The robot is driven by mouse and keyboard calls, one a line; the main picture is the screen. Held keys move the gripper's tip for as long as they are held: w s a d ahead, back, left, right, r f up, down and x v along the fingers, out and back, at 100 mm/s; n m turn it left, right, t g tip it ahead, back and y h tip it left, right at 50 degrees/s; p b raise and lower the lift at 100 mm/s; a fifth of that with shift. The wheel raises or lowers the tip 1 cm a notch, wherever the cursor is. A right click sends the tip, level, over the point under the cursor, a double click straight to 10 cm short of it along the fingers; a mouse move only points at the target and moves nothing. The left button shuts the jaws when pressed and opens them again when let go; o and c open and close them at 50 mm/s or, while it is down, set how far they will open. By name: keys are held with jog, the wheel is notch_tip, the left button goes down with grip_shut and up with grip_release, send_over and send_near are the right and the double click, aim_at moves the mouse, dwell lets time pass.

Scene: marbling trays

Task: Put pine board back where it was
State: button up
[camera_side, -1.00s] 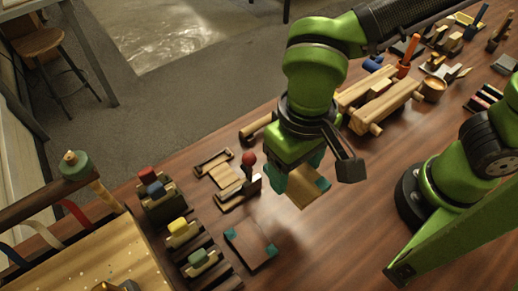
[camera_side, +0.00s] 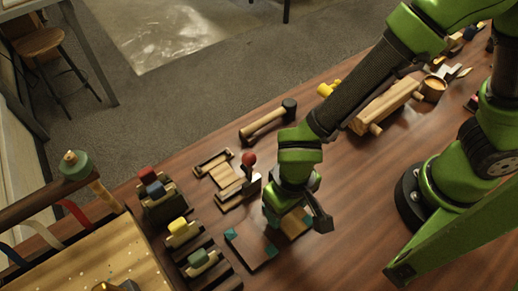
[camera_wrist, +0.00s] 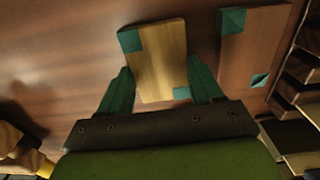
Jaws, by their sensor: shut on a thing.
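The pine board (camera_wrist: 160,62) is pale yellow wood with teal corners. In the wrist view it lies between the two teal fingers of my gripper (camera_wrist: 163,92), which is shut on it. In the side view the pine board (camera_side: 294,224) shows partly beneath my gripper (camera_side: 285,213), low by the table; I cannot tell whether it touches the surface. A darker reddish-brown board with teal corners (camera_side: 250,248) lies just left of it in the side view. The same dark board (camera_wrist: 251,45) is at the right in the wrist view, with a narrow gap between the two.
A wooden clamp-like tool with a red knob (camera_side: 240,186) and a mallet (camera_side: 268,122) lie behind my gripper. A dark rack with coloured blocks (camera_side: 180,230) stands left of the boards.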

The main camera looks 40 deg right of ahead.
jog(key=shift+f, duration=0.2)
jog(key=o, duration=1.1)
jog(key=shift+o, duration=0.2)
jog(key=shift+r, duration=0.15)
notch_tip(320, 180, up, 12)
jog(key=w+d+r+m+t, duration=0.1)
jog(key=d+r, duration=0.3)
jog(key=d, duration=0.4)
jog(key=w+d+r+m+t+y, duration=0.1)
jog(key=w+d+r+t, duration=0.1)
jog(key=d, duration=0.6)
jog(key=w+d+r+m+t+y, duration=0.1)
jog(key=w+d+r+m+t, duration=0.1)
jog(key=d+r+t, duration=0.2)
jog(key=d+r, duration=0.2)
jog(key=d, duration=0.1)
jog(key=shift+d, duration=0.4)
jog(key=shift+w, duration=0.1)
